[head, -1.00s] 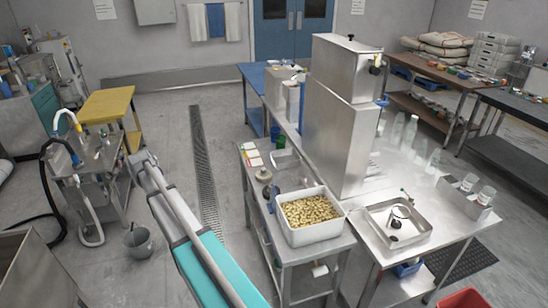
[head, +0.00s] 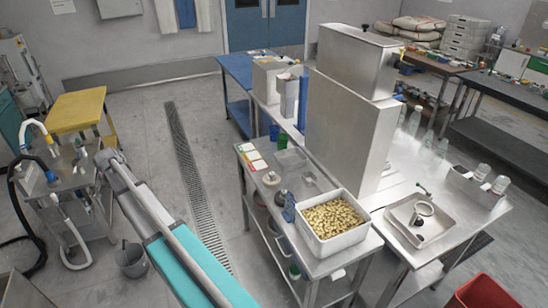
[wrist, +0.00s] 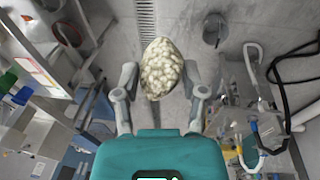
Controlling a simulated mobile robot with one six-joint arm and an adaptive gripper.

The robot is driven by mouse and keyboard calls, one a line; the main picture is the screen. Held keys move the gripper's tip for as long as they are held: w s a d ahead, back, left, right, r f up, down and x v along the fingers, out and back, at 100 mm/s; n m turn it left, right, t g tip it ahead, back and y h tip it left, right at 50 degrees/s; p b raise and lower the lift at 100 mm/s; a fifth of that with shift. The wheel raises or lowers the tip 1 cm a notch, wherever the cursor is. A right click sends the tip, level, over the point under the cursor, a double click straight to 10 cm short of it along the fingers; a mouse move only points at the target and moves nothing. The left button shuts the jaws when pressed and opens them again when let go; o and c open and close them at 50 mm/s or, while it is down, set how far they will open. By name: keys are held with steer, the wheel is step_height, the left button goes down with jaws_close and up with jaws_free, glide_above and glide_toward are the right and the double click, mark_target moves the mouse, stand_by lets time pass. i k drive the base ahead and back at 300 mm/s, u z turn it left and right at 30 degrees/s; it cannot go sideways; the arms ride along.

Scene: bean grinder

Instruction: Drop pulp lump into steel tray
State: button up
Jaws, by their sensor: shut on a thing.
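The pulp lump (wrist: 162,68) is a pale, speckled, rounded mass in the wrist view. My gripper (wrist: 161,84) is shut on it, with a grey finger on each side, and holds it above the floor. The fingers and the lump cannot be made out in the head view. The steel tray (head: 402,213) is shallow and rectangular on the steel table at the right of the head view. A small ring-like or cup-like item and a dark piece are in it. I do not make out the tray in the wrist view.
A white tub (head: 345,243) of tan pieces stands on the near bench, left of the tray. A tall steel cabinet-like body (head: 350,125) rises behind them. Bottles stand beyond the tray. A cart with hoses (head: 60,185) and a bucket (head: 131,260) are at left.

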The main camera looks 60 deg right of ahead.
mark_target(293, 162)
steer(key=i, duration=1.8)
steer(key=z, duration=2.95)
